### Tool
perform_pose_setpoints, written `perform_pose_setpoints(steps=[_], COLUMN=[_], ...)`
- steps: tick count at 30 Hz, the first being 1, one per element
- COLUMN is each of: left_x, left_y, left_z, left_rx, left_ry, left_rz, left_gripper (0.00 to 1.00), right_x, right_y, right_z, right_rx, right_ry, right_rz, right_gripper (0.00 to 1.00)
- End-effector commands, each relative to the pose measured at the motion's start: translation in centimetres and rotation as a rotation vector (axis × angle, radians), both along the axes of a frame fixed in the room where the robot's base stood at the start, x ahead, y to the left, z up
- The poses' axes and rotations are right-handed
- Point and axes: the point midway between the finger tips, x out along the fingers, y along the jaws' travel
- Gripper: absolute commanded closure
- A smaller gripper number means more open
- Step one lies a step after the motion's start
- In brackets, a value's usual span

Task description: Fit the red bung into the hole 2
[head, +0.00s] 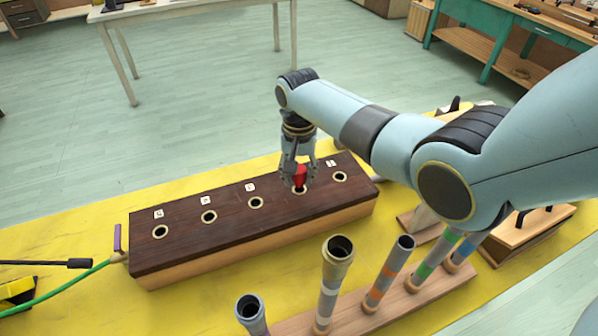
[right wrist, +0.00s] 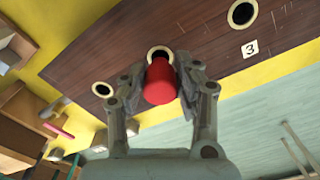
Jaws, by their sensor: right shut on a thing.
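The red bung (head: 300,175) is held between the fingers of my right gripper (head: 299,172), which points down at the dark wooden box (head: 225,225). In the right wrist view the bung (right wrist: 159,82) sits between both fingertips of the gripper (right wrist: 160,88). Its far end overlaps a light-rimmed hole (right wrist: 160,51), partly hidden. In the head view this hole (head: 299,189) lies between the hole labelled 3 (head: 254,203) and the rightmost hole (head: 340,177). Its own label is hidden. I cannot tell whether the bung's tip is inside. My left gripper is out of view.
The box stands on a yellow tabletop (head: 60,225). Several upright tubes on a wooden base (head: 345,315) stand in front of it. A green cable (head: 70,282) and a black rod (head: 45,263) lie at the left. The tabletop behind the box is clear.

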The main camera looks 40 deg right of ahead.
Motion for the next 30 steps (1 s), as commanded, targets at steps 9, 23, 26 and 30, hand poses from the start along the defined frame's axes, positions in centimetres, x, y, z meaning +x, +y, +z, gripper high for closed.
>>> perform_pose_setpoints(steps=[9,23,26,30], left_x=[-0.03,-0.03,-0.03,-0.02], left_y=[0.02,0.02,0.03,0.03], left_z=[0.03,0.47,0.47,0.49], left_rx=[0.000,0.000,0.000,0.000], left_ry=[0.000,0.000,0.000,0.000], left_rz=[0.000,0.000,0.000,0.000], left_gripper=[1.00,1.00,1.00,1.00], right_x=[-0.02,-0.02,-0.02,-0.02], right_y=[0.02,0.02,0.02,0.02], right_z=[-0.01,-0.02,-0.02,-0.01], right_rx=[0.001,0.001,0.001,0.001], right_ry=[0.001,0.001,0.001,0.001], right_rz=[0.000,0.000,0.000,0.000], right_gripper=[1.00,1.00,1.00,1.00])
